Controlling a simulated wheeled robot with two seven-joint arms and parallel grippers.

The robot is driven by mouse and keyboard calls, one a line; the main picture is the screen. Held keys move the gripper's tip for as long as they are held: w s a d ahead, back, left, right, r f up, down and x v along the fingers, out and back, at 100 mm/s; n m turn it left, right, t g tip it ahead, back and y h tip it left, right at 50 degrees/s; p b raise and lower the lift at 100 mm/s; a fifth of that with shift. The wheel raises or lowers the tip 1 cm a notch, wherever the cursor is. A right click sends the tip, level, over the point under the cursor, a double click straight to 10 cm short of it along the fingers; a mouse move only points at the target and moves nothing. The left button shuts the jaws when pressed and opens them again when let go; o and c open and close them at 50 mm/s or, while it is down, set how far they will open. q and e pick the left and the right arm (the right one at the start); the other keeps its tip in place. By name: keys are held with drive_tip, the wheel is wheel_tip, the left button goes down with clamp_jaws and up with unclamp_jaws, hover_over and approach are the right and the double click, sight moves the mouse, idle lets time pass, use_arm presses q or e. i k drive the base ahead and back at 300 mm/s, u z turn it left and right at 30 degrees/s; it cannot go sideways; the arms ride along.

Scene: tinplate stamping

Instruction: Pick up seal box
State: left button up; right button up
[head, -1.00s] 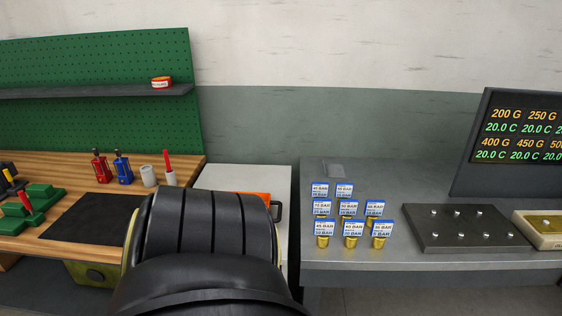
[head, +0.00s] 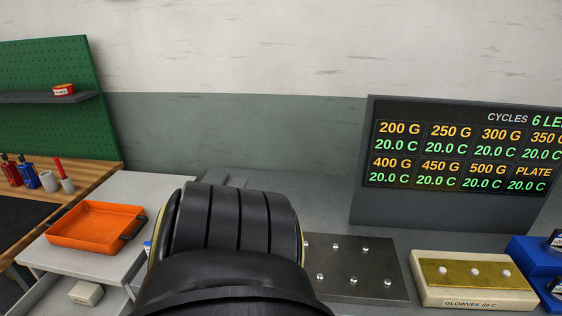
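A small red and yellow tin (head: 64,89) with a pale label sits on the dark shelf (head: 40,97) of the green pegboard, at the far left. Its label is too small to read, so I cannot tell whether it is the seal box. A small cream box (head: 86,292) sits low under the top of the pale cart, with no readable label. Neither gripper is in view. My own black arm link fills the lower middle and hides part of the grey bench.
An orange tray (head: 97,226) stands on the pale cart (head: 62,257). The grey bench (head: 335,219) holds a dark studded plate (head: 350,262), a cream block with a brass top (head: 472,277) and a blue holder (head: 535,262). A display board (head: 452,150) stands behind. Bottles stand on the wooden bench (head: 98,177).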

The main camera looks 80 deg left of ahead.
sight(83, 293)
drive_tip(key=u, duration=3.75)
